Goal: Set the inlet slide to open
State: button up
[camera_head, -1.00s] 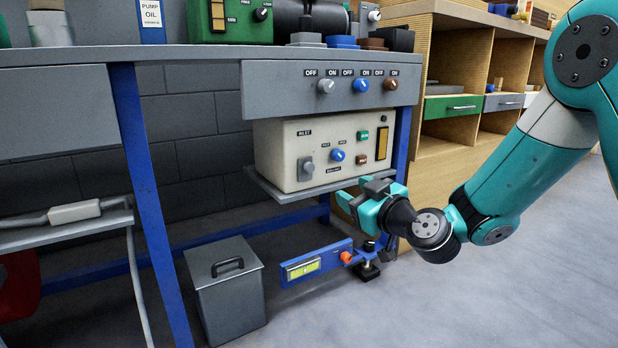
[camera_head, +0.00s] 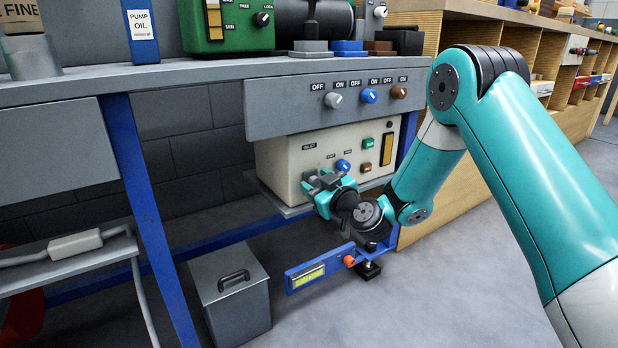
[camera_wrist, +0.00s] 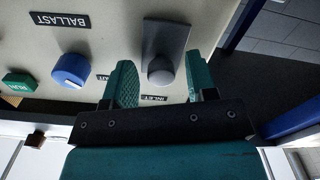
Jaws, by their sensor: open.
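The inlet slide is a grey plate with a rounded knob (camera_wrist: 161,69) on the front of a cream control box (camera_head: 292,158). In the wrist view the INLET label shows upside down beside it. My gripper (camera_head: 322,181) is open in front of the box's lower left, and it hides the slide in the head view. In the wrist view my gripper (camera_wrist: 157,80) has one teal finger on each side of the knob. No contact shows, and I cannot tell whether the fingertips reach past the knob. The slide's set position cannot be read.
A blue BALLAST knob (camera_wrist: 71,70) and a green RUN button (camera_wrist: 17,84) are on the same panel. A grey drawer front with several knobs (camera_head: 370,96) overhangs the box. A grey lidded bin (camera_head: 232,295) and a blue gauge bar (camera_head: 318,270) are below.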

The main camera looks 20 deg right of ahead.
aim_at(309, 161)
grip_shut()
notch_tip(309, 161, up, 5)
jog(key=p, duration=0.3)
jog(key=shift+f, duration=0.25)
grip_release()
